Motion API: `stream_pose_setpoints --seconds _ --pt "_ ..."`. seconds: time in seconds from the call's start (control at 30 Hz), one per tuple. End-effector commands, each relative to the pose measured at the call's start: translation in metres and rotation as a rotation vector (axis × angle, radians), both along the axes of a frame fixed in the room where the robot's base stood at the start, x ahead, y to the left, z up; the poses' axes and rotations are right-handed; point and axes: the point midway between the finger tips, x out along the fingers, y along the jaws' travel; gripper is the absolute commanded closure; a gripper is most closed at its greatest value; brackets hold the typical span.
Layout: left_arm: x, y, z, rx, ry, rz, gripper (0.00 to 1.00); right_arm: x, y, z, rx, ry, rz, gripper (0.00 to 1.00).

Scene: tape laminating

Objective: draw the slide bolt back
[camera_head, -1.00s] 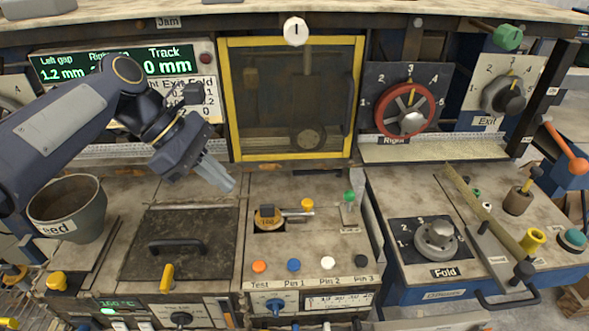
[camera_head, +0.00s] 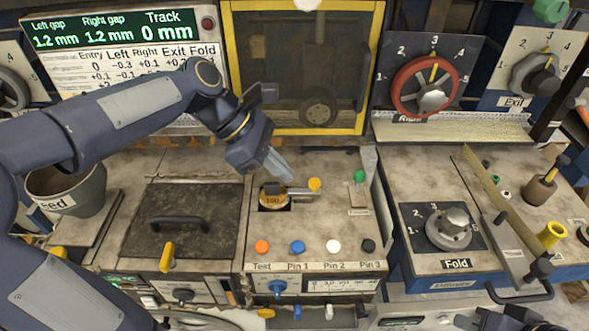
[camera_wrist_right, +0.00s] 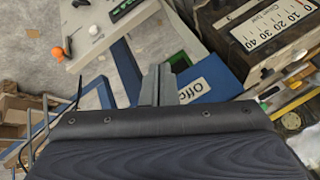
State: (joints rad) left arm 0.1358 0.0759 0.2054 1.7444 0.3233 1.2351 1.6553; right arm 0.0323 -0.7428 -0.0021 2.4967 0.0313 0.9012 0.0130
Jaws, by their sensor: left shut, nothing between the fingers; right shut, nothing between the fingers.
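A short steel bar with an orange knob (camera_head: 314,184), which looks like the slide bolt, lies on the middle worktop beside a brass piece marked 100 (camera_head: 273,201). The bar reaches left from the knob to the brass piece's edge. My left gripper (camera_head: 284,172) is shut and empty. Its fingertips point down and right, close behind and left of the orange knob; I cannot tell whether they touch anything. My right gripper (camera_wrist_right: 158,84) is shut and empty in the right wrist view, over a blue panel edge and the floor, away from the bolt.
A green-knobbed lever (camera_head: 359,177) stands to the right of the bar. Several coloured buttons (camera_head: 298,247) line the front edge. A handled dark lid (camera_head: 175,222) is at left, and a yellow-framed window (camera_head: 366,70) rises behind. The Fold dial (camera_head: 446,229) is at right.

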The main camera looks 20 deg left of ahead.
Motion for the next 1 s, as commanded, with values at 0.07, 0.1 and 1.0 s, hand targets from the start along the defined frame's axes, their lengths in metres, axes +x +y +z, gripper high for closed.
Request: stream_pose_setpoints --seconds 0.07,0.1,1.0 --pt "0.001 -0.011 -0.001 0.001 0.001 -0.003 1.00 0.000 0.000 0.004 0.000 0.000 0.000 1.00" --pt "0.001 -0.015 -0.002 0.001 0.000 -0.003 1.00 0.000 0.000 0.004 0.000 0.000 0.000 1.00" --pt "0.006 -0.040 -0.006 0.000 -0.001 -0.001 1.00 0.000 0.000 0.018 0.000 0.000 0.000 1.00"
